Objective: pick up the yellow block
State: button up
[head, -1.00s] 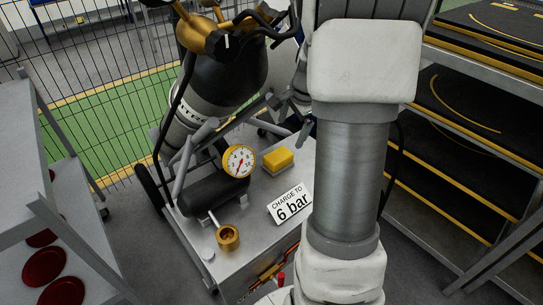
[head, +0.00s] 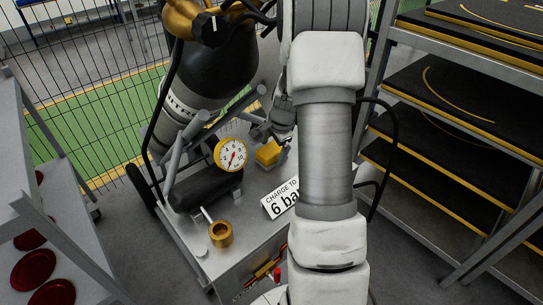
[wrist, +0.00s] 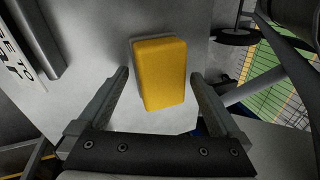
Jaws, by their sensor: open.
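The yellow block (head: 268,153) sits on the grey cart top (head: 250,211), just right of the pressure gauge. In the wrist view the yellow block (wrist: 160,73) lies ahead of my gripper (wrist: 160,80), between its two open fingers, with a gap on each side. The fingers do not touch it. In the head view my gripper (head: 270,138) is partly hidden behind my arm and is close to the block. I cannot tell the exact height of the fingers above the cart top.
A gauge (head: 231,154), a brass fitting (head: 220,234) and a "6 bar" sign (head: 281,199) stand on the cart. A dark gas cylinder (head: 207,75) rises behind. Shelving (head: 450,130) is at right, and a rack with red discs (head: 34,268) at left.

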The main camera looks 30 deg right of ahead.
aim_at(273, 150)
jog(key=shift+c, duration=0.2)
grip_shut()
notch_tip(273, 150, up, 10)
jog(key=p, duration=0.1)
jog(key=shift+p, duration=0.4)
dwell(0.4)
